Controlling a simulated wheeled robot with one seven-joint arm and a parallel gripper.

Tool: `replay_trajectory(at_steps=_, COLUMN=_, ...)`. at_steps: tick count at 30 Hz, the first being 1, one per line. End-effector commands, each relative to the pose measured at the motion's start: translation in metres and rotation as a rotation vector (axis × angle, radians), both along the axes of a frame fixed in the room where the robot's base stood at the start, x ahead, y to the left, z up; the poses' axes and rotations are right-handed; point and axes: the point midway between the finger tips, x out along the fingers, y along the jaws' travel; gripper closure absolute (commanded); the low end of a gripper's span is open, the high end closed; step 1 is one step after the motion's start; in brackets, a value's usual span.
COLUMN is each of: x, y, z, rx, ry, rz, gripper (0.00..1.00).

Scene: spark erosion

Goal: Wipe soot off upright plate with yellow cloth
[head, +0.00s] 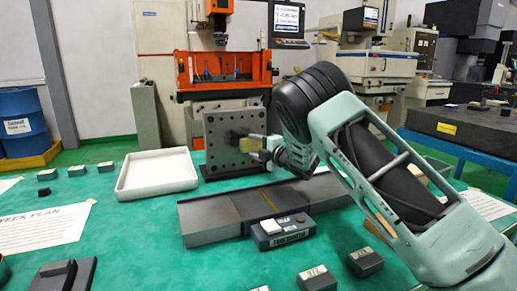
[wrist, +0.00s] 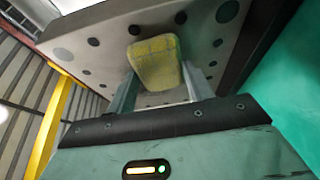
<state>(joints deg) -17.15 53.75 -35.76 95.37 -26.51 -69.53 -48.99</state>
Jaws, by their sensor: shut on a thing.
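The upright plate (head: 222,139) is grey with rows of dark holes and stands on the green table. A dark soot patch (head: 232,137) shows on its face just left of the cloth. My gripper (head: 259,147) is in front of the plate's right half, shut on the yellow cloth (head: 251,144). In the wrist view the folded yellow cloth (wrist: 155,62) sits between the fingers, against or very near the plate (wrist: 200,38); contact cannot be told. The cloth hides the plate behind it, and no soot is clear in that view.
A white tray (head: 155,188) lies left of the plate. A grey bar (head: 210,224) and a box with a button (head: 284,231) lie in front. Small dark blocks (head: 366,262) stand at the front right and back left. An orange machine (head: 224,72) stands behind.

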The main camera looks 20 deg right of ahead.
Motion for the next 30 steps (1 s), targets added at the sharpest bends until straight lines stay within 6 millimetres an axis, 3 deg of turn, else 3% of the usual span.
replay_trajectory(at_steps=6, x=-0.001, y=0.023, z=0.001, rx=0.003, ry=-0.004, rz=0.008, gripper=0.66)
replay_trajectory(at_steps=30, x=-0.002, y=0.065, z=0.000, rx=0.001, ry=-0.002, rz=0.004, gripper=0.66)
